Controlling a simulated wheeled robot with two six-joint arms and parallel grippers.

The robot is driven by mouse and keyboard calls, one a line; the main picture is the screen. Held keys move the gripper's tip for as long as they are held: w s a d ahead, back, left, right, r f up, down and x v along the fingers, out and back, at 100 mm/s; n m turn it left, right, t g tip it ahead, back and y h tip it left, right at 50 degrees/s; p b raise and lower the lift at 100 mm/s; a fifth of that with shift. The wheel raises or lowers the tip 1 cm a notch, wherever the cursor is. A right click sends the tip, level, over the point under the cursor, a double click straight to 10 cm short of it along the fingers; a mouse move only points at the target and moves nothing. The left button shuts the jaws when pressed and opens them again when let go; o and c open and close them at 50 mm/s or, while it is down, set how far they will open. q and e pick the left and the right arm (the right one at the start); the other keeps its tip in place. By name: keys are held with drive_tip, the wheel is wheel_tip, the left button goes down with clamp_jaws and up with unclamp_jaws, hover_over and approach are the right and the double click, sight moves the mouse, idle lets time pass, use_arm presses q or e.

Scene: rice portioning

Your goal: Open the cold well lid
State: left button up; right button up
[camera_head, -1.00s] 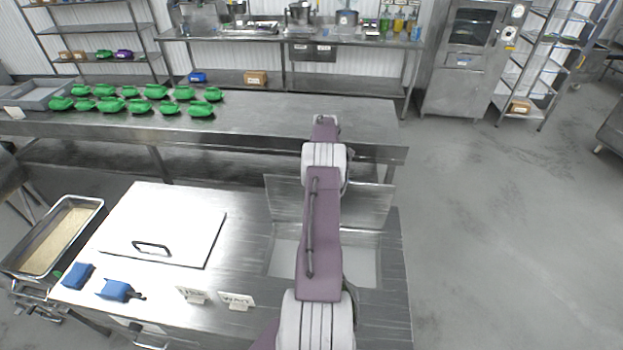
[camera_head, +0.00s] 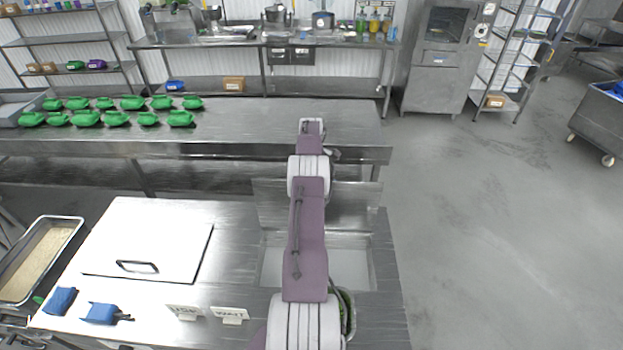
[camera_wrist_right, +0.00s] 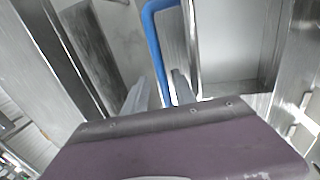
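A steel lid (camera_head: 270,207) stands raised at the back edge of an open rectangular well (camera_head: 355,268) in the counter, in the head view. My right arm reaches across the well and hides the middle of both. Its gripper is hidden in the head view. In the right wrist view, my right gripper's fingers (camera_wrist_right: 160,93) are apart, with a blue bar handle (camera_wrist_right: 153,45) running between them. I cannot tell whether they touch it. The open well (camera_wrist_right: 235,45) shows to the right of the handle. My left gripper is in neither view.
A flat lid with a black handle (camera_head: 137,266) lies on the counter's left. Blue items (camera_head: 100,313) and small signs (camera_head: 230,315) sit at the front. Green bowls (camera_head: 117,118) stand on the table behind. A pan of rice (camera_head: 35,265) is at far left.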

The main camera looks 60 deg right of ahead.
idle(0.4)
wheel_tip(320, 180, up, 9)
drive_tip(key=a+b, duration=0.1)
drive_tip(key=b, duration=0.1)
drive_tip(key=shift+s+a, duration=0.3)
drive_tip(key=shift+s, duration=0.15)
